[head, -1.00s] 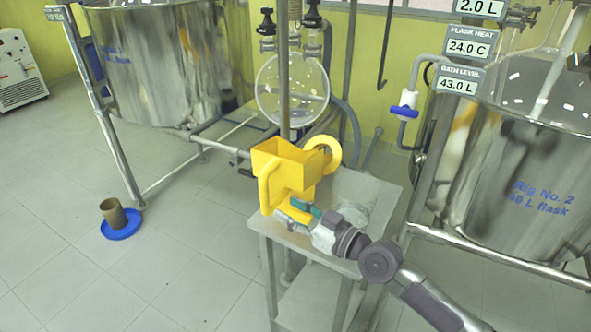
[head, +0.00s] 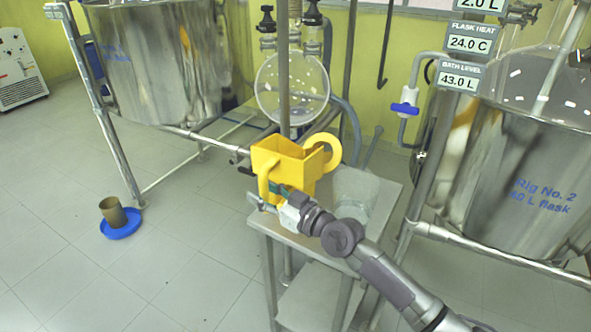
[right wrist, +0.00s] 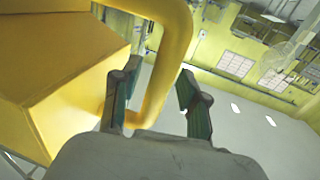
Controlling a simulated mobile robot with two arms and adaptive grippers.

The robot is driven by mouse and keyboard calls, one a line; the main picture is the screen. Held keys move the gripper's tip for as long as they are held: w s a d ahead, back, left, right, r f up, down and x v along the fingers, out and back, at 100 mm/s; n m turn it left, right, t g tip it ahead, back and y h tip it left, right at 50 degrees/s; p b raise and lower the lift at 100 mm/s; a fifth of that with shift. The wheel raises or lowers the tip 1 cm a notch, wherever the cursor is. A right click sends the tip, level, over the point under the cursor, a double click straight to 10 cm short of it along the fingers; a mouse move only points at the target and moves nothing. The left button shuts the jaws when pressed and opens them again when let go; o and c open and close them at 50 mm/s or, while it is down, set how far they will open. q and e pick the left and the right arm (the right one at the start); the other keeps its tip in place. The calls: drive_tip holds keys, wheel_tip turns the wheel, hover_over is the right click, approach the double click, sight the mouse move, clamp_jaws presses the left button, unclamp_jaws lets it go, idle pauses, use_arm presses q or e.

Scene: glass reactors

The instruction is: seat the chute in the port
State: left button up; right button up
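The yellow chute (head: 300,172) is a hopper with an open top, a ring-shaped handle at its right and a tube handle at its front. It shows at the far end of a small steel stand; whether it rests there is hidden. My right gripper (head: 268,194) is low at the chute's front. In the right wrist view its two fingers (right wrist: 157,100) are apart, with the yellow tube handle (right wrist: 172,60) passing between or just beyond them. A gap shows beside the right finger. Which opening is the port I cannot tell. My left gripper is out of view.
The steel stand (head: 372,190) has a round glassy item on top. A large steel bath (head: 520,165) stands at right, another (head: 165,70) at back left. A glass flask (head: 292,88) hangs behind. A brown cup on a blue dish (head: 120,226) sits on the open floor.

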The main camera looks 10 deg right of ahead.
sight(266, 177)
clamp_jaws()
drive_tip(key=shift+r, duration=0.25)
drive_tip(key=shift+r+p, duration=2.05)
drive_tip(key=shift+r, duration=0.35)
drive_tip(key=s+a+r+p, duration=0.2)
drive_tip(key=s+a+p, duration=0.6)
drive_tip(key=s+p, duration=0.3)
drive_tip(key=shift+s+p, duration=0.15)
drive_tip(key=shift+p, duration=0.4)
drive_tip(key=shift+a, duration=0.1)
